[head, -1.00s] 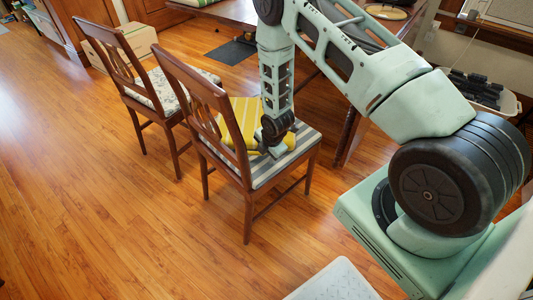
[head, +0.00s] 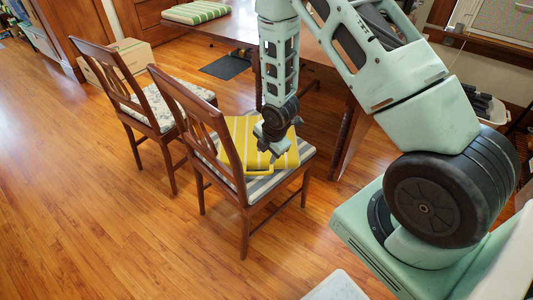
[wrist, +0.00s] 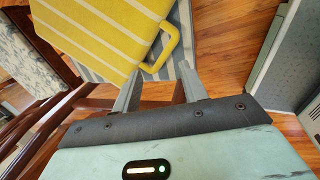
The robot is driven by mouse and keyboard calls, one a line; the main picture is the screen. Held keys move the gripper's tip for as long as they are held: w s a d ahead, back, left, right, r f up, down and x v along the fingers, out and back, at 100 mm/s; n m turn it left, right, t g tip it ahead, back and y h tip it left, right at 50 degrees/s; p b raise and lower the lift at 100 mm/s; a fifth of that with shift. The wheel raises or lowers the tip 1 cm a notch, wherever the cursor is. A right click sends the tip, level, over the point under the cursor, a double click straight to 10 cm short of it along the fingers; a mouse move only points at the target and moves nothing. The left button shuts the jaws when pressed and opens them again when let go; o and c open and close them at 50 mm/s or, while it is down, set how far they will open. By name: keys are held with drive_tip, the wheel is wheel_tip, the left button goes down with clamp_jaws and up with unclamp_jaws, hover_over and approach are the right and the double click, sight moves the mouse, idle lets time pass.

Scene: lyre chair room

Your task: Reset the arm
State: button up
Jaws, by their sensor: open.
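My gripper (head: 272,153) hangs pointing down over the seat of the nearer wooden chair (head: 245,222). In the wrist view its two grey fingers (wrist: 158,88) are apart with nothing between them. A yellow folder-like thing with pale stripes and a handle (head: 249,138) lies on the chair's striped cushion (head: 262,187). In the wrist view the yellow thing (wrist: 95,30) lies just beyond the fingers, its handle near their tips. Whether the fingers touch it is hard to tell.
A second chair with a patterned cushion (head: 166,108) stands to the left. A wooden table (head: 232,28) with a green striped cushion (head: 196,12) is behind. A cardboard box (head: 129,58) sits by the cabinets. The floor at front left is clear.

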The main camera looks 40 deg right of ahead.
idle(0.3)
drive_tip(key=s+a+r+m, duration=0.2)
drive_tip(key=s+r+m, duration=0.4)
drive_tip(key=r+m, duration=0.5)
drive_tip(key=s+a+r+m, duration=0.1)
drive_tip(key=s+r+m, duration=0.7)
drive_tip(key=r, duration=0.6)
drive_tip(key=s+a+r+n+g+y, duration=0.1)
drive_tip(key=s+a+n+g, duration=0.15)
drive_tip(key=s+a, duration=0.45)
drive_tip(key=s+a+r+n+g, duration=0.1)
drive_tip(key=s+a+n, duration=0.3)
drive_tip(key=a, duration=0.7)
wheel_tip(320, 180, up, 12)
drive_tip(key=s+p, duration=0.1)
drive_tip(key=p, duration=1.1)
drive_tip(key=shift+a+r+p, duration=0.25)
drive_tip(key=shift+a+p, duration=0.05)
drive_tip(key=shift+a, duration=0.1)
